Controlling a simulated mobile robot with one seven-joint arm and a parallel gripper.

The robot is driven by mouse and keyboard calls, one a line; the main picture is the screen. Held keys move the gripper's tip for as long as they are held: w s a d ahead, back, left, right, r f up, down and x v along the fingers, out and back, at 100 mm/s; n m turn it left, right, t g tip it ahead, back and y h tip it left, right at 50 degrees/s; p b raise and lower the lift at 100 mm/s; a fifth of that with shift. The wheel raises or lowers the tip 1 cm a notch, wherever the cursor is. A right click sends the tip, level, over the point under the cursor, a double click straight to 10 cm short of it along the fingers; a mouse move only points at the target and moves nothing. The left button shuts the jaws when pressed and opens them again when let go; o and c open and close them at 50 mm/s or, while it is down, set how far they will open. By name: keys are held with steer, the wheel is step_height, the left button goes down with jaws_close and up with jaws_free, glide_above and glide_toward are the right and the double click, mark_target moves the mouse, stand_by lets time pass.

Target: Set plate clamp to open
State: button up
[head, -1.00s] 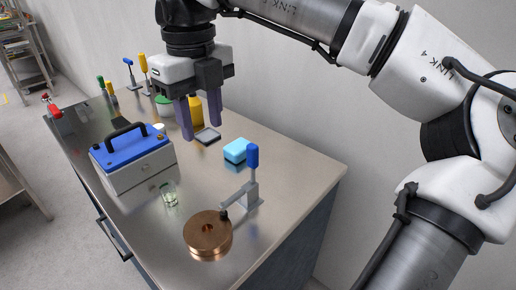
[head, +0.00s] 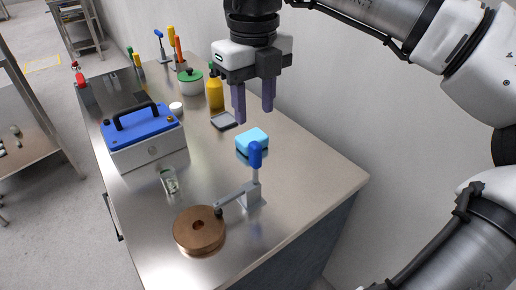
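The plate clamp (head: 250,192) is a grey toggle clamp with an upright blue handle (head: 255,155), near the front right of the steel counter. Its arm reaches left, and its black tip rests at the edge of a round copper plate (head: 199,231), apparently on it. My gripper (head: 254,114) hangs above the counter behind the clamp, over the area of a light-blue block (head: 252,140). Its two purple fingers are apart with nothing between them. It does not touch the clamp.
A white box with a blue lid and black handle (head: 143,137) stands at left. A small glass (head: 169,181) stands in front of it. A yellow bottle (head: 215,93), a green-lidded pot (head: 190,82) and a grey scale (head: 223,121) stand behind. The front right counter is clear.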

mark_target(255, 143)
step_height(255, 143, down, 11)
steer(key=shift+f, duration=0.1)
stand_by(0.3)
jaws_close()
